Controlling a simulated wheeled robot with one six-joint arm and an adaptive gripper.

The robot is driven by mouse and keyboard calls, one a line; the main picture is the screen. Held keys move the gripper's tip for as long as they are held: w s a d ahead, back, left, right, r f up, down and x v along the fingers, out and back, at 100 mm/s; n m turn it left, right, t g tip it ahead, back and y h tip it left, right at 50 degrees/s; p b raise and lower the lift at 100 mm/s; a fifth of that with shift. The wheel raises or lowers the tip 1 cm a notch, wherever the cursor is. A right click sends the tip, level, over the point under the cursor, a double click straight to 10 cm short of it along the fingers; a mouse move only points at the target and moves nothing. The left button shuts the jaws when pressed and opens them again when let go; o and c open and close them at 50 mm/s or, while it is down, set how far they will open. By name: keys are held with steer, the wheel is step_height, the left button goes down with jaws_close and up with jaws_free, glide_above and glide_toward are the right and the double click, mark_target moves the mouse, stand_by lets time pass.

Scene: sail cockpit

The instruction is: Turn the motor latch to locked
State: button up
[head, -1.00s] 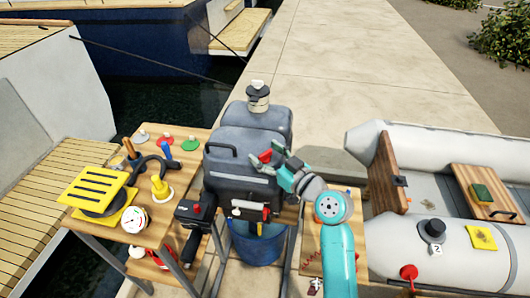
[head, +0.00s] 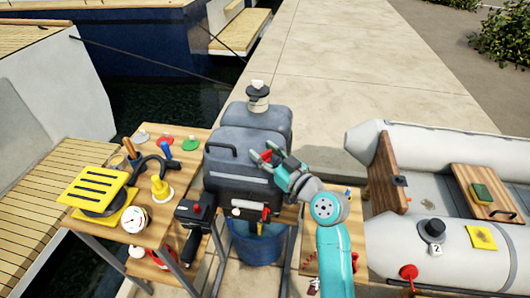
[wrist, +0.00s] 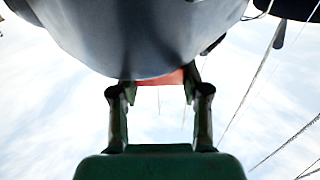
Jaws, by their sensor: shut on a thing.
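The grey outboard motor (head: 240,148) stands upright in the middle of the head view; its dark rounded cowl (wrist: 150,35) fills the top of the wrist view. A red latch (head: 266,156) sits at the right side of the cowl. It also shows in the wrist view (wrist: 160,77) as a flat red piece between the fingertips, close under the cowl. My gripper (head: 262,154) reaches in from the right and is shut on the red latch. The fingers hide part of the latch, and its exact angle is hard to tell.
A wooden table (head: 192,148) on the left carries a yellow slatted piece (head: 100,183), a gauge (head: 134,219) and several small items. A blue bucket (head: 258,247) stands below the motor. A grey dinghy (head: 450,262) lies to the right. The quay behind is clear.

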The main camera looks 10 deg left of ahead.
steer(key=shift+a+m+t+h, duration=0.1)
steer(key=shift+m+t+h, duration=1.25)
steer(key=shift+h, duration=0.55)
steer(key=shift+m+t+h, duration=1.15)
steer(key=shift+m+h, duration=0.4)
steer(key=shift+h, duration=0.35)
steer(key=shift+m+t+h, duration=0.5)
steer(key=shift+m+h, duration=1.2)
steer(key=shift+h, duration=0.9)
steer(key=shift+m+h, duration=0.5)
steer(key=shift+h, duration=0.3)
steer(key=o, duration=1.2)
steer(key=shift+c, duration=0.2)
steer(key=s, duration=1.2)
steer(key=shift+a, duration=0.2)
